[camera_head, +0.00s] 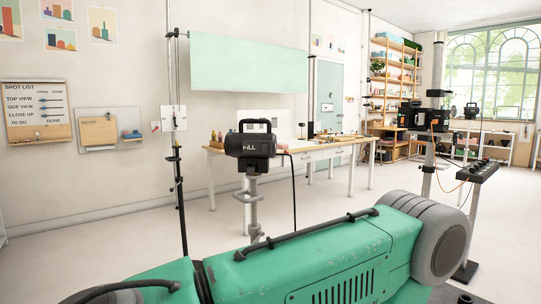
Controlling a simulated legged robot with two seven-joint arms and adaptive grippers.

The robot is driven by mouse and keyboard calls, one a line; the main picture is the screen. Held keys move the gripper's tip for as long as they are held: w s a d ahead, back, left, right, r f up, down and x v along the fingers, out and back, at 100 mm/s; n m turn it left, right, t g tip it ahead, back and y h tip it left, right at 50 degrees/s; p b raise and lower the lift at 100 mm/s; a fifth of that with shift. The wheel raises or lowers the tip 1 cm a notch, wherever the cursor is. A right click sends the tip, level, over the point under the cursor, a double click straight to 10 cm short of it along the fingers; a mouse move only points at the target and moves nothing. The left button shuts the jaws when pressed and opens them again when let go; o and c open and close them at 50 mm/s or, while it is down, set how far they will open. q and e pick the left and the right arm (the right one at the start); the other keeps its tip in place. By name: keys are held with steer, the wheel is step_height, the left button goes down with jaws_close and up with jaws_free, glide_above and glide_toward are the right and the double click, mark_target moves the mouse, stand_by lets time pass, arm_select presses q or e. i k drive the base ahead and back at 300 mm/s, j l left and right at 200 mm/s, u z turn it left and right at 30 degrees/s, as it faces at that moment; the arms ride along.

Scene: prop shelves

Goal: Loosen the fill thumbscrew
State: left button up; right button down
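The fill light (252,145) is a black boxy lamp with a top handle and partly readable white lettering. It stands upright in the middle of the head view, on a grey stand (253,187) with collar-like fittings below the lamp. The fill thumbscrew is too small to pick out for certain among these fittings. The stand's lower part is hidden behind the green body in front. Neither of my grippers is in view.
A white table (340,147) with small items stands behind the light. A mint backdrop (248,62) hangs at a black pole (178,150). Another black lamp (431,118) on a pole and a small control panel (477,171) with cables are at right. Floor at left is clear.

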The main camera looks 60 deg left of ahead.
mark_target(251, 170)
steer(key=u, duration=2.2)
